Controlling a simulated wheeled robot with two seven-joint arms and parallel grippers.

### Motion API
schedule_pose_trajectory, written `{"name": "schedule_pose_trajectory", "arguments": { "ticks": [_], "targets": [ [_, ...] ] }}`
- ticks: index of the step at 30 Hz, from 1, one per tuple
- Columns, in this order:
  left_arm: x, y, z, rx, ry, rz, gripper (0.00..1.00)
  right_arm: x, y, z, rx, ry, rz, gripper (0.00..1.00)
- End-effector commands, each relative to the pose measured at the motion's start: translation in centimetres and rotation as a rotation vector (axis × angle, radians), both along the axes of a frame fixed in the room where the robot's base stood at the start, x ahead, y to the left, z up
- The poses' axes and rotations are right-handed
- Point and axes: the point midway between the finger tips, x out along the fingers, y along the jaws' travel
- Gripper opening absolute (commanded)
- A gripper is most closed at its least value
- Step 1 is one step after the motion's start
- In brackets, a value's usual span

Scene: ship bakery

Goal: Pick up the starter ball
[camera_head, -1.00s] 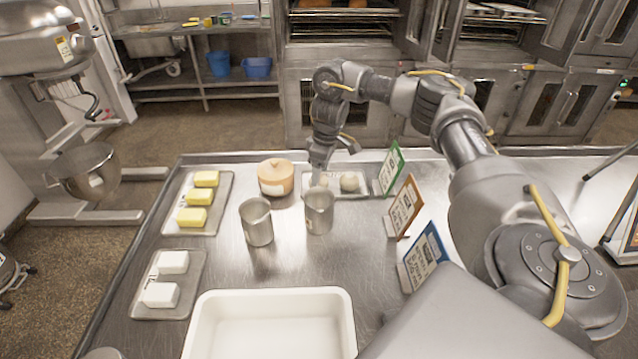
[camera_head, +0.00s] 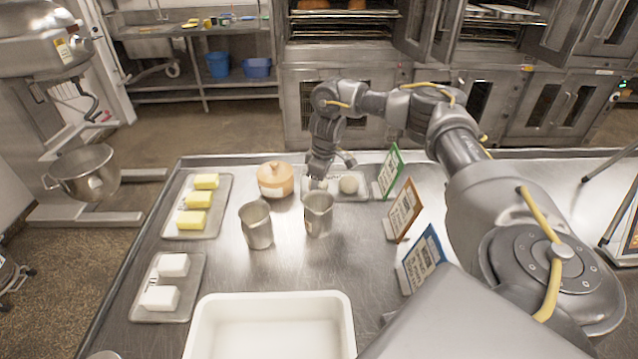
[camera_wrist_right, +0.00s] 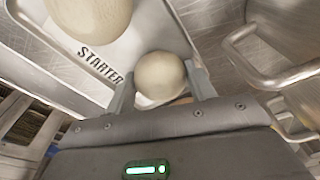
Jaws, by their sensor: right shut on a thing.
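A pale, round starter ball (camera_wrist_right: 160,76) is between the two fingers of my right gripper (camera_wrist_right: 161,84), which is shut on it. A second pale ball (camera_wrist_right: 92,14) lies on the tray marked STARTER (camera_wrist_right: 122,62), to the left in the wrist view. In the head view that second ball (camera_head: 349,184) is on the small tray (camera_head: 362,195) at the table's far side. My right gripper (camera_head: 319,180) is low at the tray's left part, partly hidden behind a metal jug. Whether the held ball still touches the tray is unclear. My left gripper is not in view.
Two metal jugs (camera_head: 257,227) (camera_head: 318,215) stand just in front of the tray. A round lidded pot (camera_head: 275,180) is left of it. Green, orange and blue signs (camera_head: 391,172) (camera_head: 403,210) (camera_head: 424,256) stand to the right. Butter, white blocks and a white tub occupy the left and front.

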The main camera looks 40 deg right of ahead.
Motion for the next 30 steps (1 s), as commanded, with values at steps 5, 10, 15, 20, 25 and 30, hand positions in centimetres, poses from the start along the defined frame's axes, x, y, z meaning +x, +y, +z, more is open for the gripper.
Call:
{"name": "schedule_pose_trajectory", "arguments": {
  "ticks": [5,10,15,20,25,30],
  "targets": [
    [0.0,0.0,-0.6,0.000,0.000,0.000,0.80,0.1,0.0,0.7,0.001,-0.003,0.000,0.30],
    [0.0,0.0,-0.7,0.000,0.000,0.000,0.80,-0.2,-0.1,4.0,-0.001,-0.006,0.002,0.30],
    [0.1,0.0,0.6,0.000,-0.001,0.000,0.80,-3.4,-0.4,7.8,-0.002,-0.006,0.002,0.30],
    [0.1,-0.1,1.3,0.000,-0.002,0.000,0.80,-6.7,-0.7,10.1,-0.001,-0.004,0.002,0.30],
    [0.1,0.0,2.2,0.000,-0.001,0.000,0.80,-10.2,-0.9,11.7,0.002,-0.004,0.001,0.30],
    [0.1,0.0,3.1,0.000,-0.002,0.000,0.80,-12.5,-1.1,12.7,0.000,-0.003,0.000,0.30]
  ]
}}
